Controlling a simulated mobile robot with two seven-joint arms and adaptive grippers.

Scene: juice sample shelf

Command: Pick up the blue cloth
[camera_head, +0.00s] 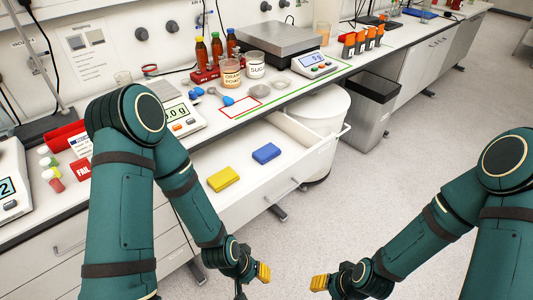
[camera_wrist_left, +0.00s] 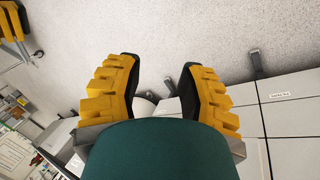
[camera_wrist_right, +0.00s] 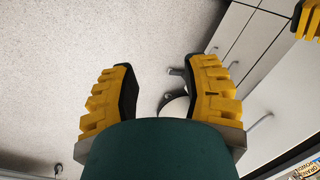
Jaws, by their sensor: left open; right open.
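A blue cloth (camera_head: 266,153), a small folded block, lies in the open white drawer (camera_head: 315,165) below the bench. A yellow block-shaped cloth (camera_head: 223,179) lies to its left in the same drawer. My left gripper (camera_head: 252,283) is low in front of the drawer, apart from the cloths; its fingers are open and empty in the left wrist view (camera_wrist_left: 160,80). My right gripper (camera_head: 325,288) is further right over the floor; it is open and empty in the right wrist view (camera_wrist_right: 160,85). Neither wrist view shows the blue cloth.
The bench (camera_head: 215,145) above the drawer holds a balance (camera_head: 180,115), jars (camera_head: 229,73), brown bottles (camera_head: 216,48) and a red-outlined card (camera_head: 240,107). A white round bin (camera_head: 325,110) and a grey bin (camera_head: 372,105) stand right of the drawer. The floor (camera_head: 400,180) is clear.

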